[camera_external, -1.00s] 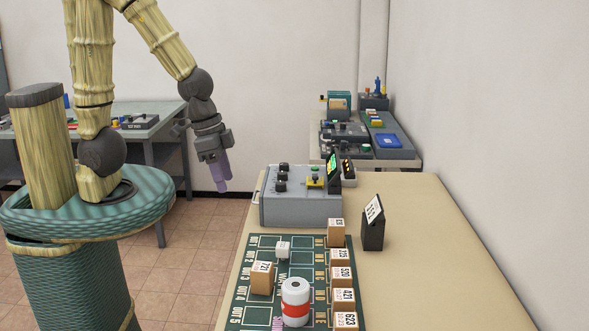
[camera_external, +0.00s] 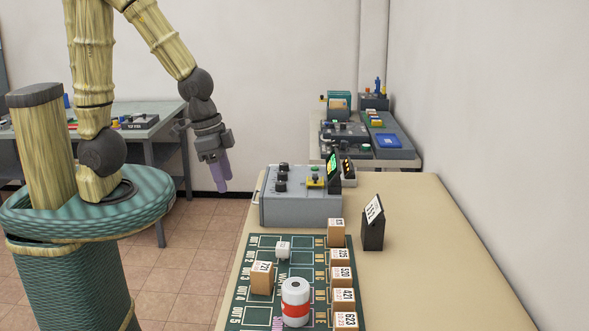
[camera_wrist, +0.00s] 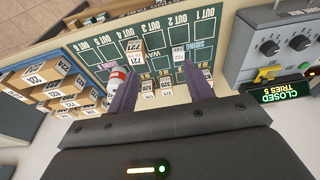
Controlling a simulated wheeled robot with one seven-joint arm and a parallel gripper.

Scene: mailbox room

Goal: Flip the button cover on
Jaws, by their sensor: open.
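A grey control box (camera_external: 300,207) with dark knobs stands at the far left part of the table. In the wrist view, the yellow piece (camera_wrist: 268,74) is at the right, beside the display reading "CLOSED" (camera_wrist: 279,96). My gripper (camera_external: 221,188) hangs left of the box, apart from it, with its purple fingers pointing down. In the wrist view, my gripper (camera_wrist: 157,75) is open and empty.
A green sorting board (camera_external: 262,300) holds several brown parcels and a red-and-white can (camera_external: 295,302) on the table's near part. A dark sign stand (camera_external: 373,227) is right of the board. The table's right side is clear. Other benches stand behind.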

